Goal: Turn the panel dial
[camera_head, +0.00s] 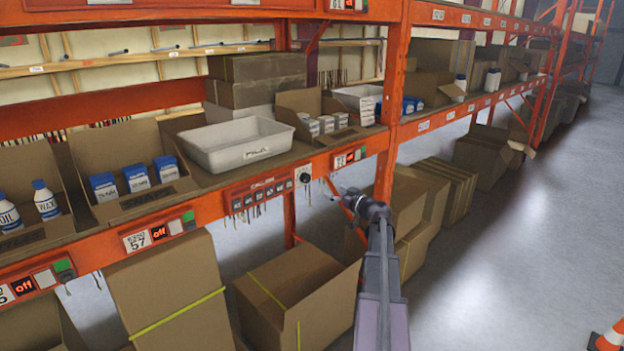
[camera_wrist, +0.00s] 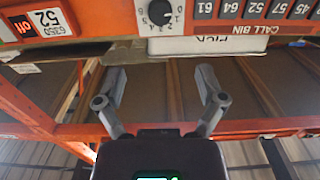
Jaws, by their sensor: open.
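The panel dial (camera_head: 303,174) is a small round black knob at the right end of the CALL BIN panel (camera_head: 262,193) on the orange shelf beam. In the wrist view the dial (camera_wrist: 160,13) is at the top middle, cut by the frame edge, with a white pointer mark and printed numbers around it. My gripper (camera_wrist: 162,76) is open and empty, its two grey fingers spread below the dial in that picture and apart from it. In the head view my gripper (camera_head: 338,193) is just right of the dial, small and partly hard to make out.
A white tote (camera_head: 236,143) stands on the shelf above the panel. An orange upright (camera_head: 391,110) is close to my arm. Small displays and buttons (camera_head: 160,233) line the beam. Clear floor (camera_head: 490,260) lies to the right.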

